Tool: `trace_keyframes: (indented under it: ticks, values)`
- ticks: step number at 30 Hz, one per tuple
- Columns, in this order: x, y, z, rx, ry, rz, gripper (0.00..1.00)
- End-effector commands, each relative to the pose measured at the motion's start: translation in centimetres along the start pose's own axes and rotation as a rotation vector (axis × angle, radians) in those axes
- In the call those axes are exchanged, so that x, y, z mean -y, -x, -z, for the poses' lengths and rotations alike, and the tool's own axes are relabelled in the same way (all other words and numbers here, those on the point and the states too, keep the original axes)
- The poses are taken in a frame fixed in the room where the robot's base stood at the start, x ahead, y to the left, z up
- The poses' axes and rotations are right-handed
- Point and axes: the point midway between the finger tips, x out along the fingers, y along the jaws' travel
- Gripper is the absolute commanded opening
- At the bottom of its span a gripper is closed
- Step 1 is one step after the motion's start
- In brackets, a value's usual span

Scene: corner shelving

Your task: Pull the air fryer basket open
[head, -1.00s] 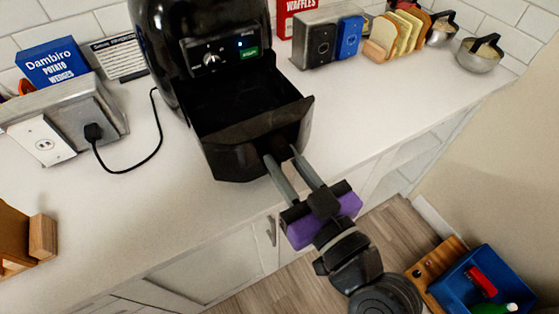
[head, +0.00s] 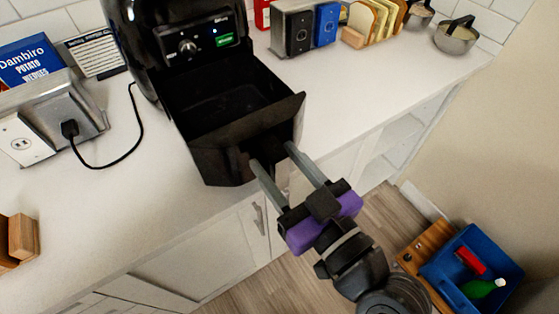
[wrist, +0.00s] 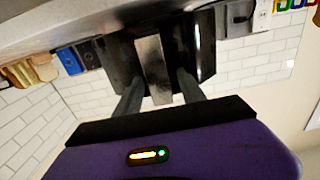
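The black air fryer (head: 180,45) stands on the white counter. Its basket (head: 225,160) is pulled out toward the front, and its empty-looking dark inside shows from above. My gripper (head: 271,154) is at the basket's front, with its two grey fingers spread apart. In the wrist view, the basket handle (wrist: 153,68) shows as a paler upright strip between the fingers (wrist: 160,86), with gaps on both sides. Whether the fingertips still reach around the handle or stop just short of it is unclear.
A power cord (head: 125,150) runs to a socket box at left. A blue bin (head: 470,265) sits on the floor at right.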

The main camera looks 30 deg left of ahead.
Motion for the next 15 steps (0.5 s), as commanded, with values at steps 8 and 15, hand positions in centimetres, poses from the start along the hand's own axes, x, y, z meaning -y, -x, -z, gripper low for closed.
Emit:
trace_keyframes:
  ticks: [8,15]
  values:
    - [-0.1,1.1,-0.2,0.001,-0.001,-0.002,0.47]
    - [-0.1,5.0,-0.2,0.0,0.0,-0.004,0.47]
